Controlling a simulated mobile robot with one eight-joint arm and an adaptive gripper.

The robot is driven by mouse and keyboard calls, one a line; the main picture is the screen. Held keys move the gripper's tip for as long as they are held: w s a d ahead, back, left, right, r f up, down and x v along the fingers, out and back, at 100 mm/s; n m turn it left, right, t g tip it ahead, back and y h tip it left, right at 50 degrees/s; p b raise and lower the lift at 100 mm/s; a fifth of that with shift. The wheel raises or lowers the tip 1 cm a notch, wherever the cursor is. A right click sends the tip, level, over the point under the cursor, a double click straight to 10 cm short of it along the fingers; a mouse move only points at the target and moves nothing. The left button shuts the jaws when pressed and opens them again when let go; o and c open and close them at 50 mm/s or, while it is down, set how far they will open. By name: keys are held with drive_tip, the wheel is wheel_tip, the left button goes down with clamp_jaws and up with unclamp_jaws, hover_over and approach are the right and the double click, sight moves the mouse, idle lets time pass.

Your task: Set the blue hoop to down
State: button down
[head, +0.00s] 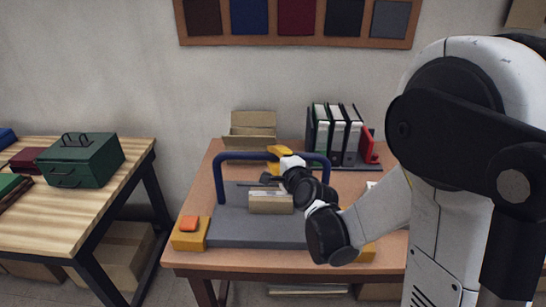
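The blue hoop (221,184) stands upright as an arch over a grey base plate (228,228) on the brown table. A yellow piece (278,150) shows at the middle of its top bar. My arm comes in from the right, and its wrist lies in front of the hoop's right part. My gripper (261,179) appears as a small dark shape just under the top bar, inside the arch. I cannot tell whether it touches the hoop, and its fingers are too small to read. A light tan block (270,202) sits on the plate inside the arch.
Orange-yellow blocks (191,235) sit at the plate's front corners. Behind stand an open cardboard box (252,124) and several binders (338,133). A wooden table (45,222) with a green toolbox (82,160) is at left, with a gap between the tables.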

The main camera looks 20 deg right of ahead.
drive_tip(key=shift+w, duration=0.1)
drive_tip(key=shift+w+d+r+g+p, duration=0.2)
drive_tip(key=shift+w+g+p, duration=0.2)
drive_tip(key=shift+w+p, duration=0.15)
drive_tip(key=w+d+f+m+g+y+p, duration=0.1)
drive_tip(key=w+f+g, duration=0.3)
drive_tip(key=w+f, duration=0.1)
drive_tip(key=w+d+f+m+g+y+p, duration=0.1)
drive_tip(key=w+d+f+g, duration=0.1)
drive_tip(key=w+f+g, duration=0.2)
drive_tip(key=w+d+f+m+g+p, duration=0.1)
drive_tip(key=w+d+f+g, duration=0.1)
drive_tip(key=w+f+g, duration=0.3)
drive_tip(key=shift+w+f+m+y+p, duration=0.2)
drive_tip(key=shift+w+f, duration=0.1)
drive_tip(key=shift+f, duration=0.25)
drive_tip(key=shift+w+f+m+y+p, duration=0.1)
drive_tip(key=shift+w+f+y+p, duration=0.15)
drive_tip(key=shift+f, duration=0.3)
drive_tip(key=shift+w+f+b, duration=0.15)
drive_tip(key=shift+f+b, duration=0.25)
drive_tip(key=shift+f, duration=1.1)
drive_tip(key=c, duration=1.2)
unclamp_jaws()
